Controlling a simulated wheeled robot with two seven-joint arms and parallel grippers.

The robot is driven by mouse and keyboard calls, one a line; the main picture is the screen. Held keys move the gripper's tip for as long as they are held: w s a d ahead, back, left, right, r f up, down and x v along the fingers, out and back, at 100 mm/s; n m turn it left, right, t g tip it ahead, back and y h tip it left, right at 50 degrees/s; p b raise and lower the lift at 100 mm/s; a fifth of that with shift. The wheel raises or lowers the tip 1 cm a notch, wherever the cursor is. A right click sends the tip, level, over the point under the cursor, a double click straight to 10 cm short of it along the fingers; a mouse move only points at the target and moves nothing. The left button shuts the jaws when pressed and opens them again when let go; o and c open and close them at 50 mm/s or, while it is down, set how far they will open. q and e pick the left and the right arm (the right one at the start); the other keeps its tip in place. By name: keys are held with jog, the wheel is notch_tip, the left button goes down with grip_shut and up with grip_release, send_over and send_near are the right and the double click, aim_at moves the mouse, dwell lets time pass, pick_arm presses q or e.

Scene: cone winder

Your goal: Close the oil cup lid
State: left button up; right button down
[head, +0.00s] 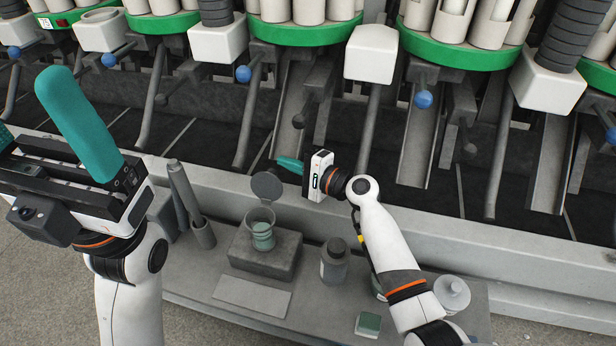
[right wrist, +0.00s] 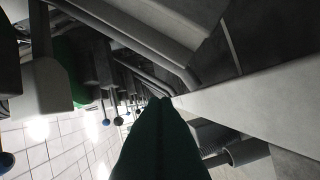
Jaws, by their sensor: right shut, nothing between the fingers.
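The oil cup (head: 262,228) stands on a dark grey block on the shelf, with greenish content showing inside. Its round grey lid (head: 267,186) is open and stands up at the back of the cup. My right gripper (head: 287,164) is shut and empty, its teal fingers pointing left, above and just right of the lid. They look apart from the lid.
The dark block (head: 265,252) sits on the grey shelf (head: 200,285). A dark bottle (head: 333,262), a green-topped box (head: 368,324) and a pale round container (head: 452,293) stand to the right. Grey tubes (head: 203,232) stand left. The winder's rail (head: 450,225) runs behind.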

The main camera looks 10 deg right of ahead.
aim_at(269, 183)
jog(key=shift+s+a+r, duration=0.15)
jog(key=shift+s+a, duration=0.05)
jog(key=shift+s, duration=0.4)
jog(key=shift+s+a+r, duration=0.15)
jog(key=shift+s, duration=0.45)
jog(key=shift+s+a+r, duration=0.15)
jog(key=shift+s+a, duration=0.05)
jog(key=shift+s, duration=0.4)
jog(key=shift+s, duration=0.1)
